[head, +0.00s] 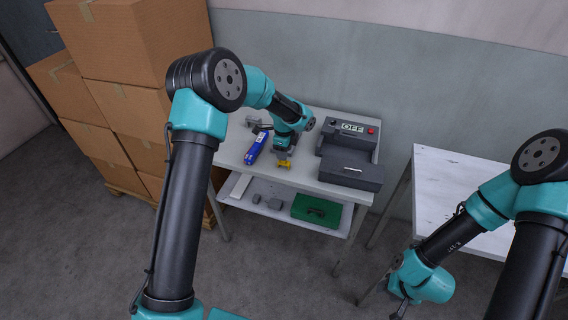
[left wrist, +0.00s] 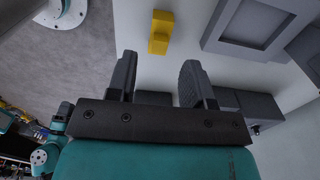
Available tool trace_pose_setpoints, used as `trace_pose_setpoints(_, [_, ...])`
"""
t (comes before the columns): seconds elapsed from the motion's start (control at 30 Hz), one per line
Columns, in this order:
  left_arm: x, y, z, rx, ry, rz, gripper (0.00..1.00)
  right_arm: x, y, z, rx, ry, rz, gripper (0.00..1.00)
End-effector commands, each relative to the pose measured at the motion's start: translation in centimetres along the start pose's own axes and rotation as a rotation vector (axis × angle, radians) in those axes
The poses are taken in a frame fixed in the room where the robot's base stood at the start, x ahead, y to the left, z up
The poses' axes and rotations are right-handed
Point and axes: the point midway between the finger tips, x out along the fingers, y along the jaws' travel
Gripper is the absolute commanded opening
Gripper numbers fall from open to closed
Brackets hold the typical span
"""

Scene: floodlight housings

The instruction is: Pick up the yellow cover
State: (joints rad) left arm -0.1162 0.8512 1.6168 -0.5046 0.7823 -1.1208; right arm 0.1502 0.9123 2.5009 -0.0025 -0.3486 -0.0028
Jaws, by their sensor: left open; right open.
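The yellow cover (head: 285,166) is a small piece on the grey table, just in front of my left gripper (head: 285,153) in the head view. In the left wrist view the yellow cover (left wrist: 160,34) lies past the fingertips, roughly in line with the gap between them. My left gripper (left wrist: 157,72) is open and empty, with nothing between its fingers. My right gripper (head: 398,302) hangs low at the right, beside the white table and far from the cover. Its fingers are small and partly hidden.
A blue box (head: 256,148) lies left of the cover. A dark grey unit (head: 350,170) with an OFF display stands to the right. The lower shelf holds a green tray (head: 302,209) and grey parts. Cardboard boxes (head: 130,45) are stacked at the left. A marbled white table (head: 445,190) is at right.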

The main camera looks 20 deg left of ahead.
Motion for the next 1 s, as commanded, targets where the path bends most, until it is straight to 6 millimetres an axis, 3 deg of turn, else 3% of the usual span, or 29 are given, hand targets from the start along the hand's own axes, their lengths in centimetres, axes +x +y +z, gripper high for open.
trace_pose_setpoints(0.47, [1.0,0.0,0.0,0.000,0.000,0.001,0.47,0.0,0.0,0.0,0.000,0.000,0.000,0.43])
trace_pose_setpoints(0.8, [5.0,0.1,0.0,0.000,0.000,0.003,0.47,0.0,0.0,0.0,0.000,0.000,0.000,0.43])
trace_pose_setpoints(1.0, [6.0,0.1,0.0,0.001,0.000,-0.001,0.47,0.0,0.0,0.0,0.000,0.000,0.000,0.43])
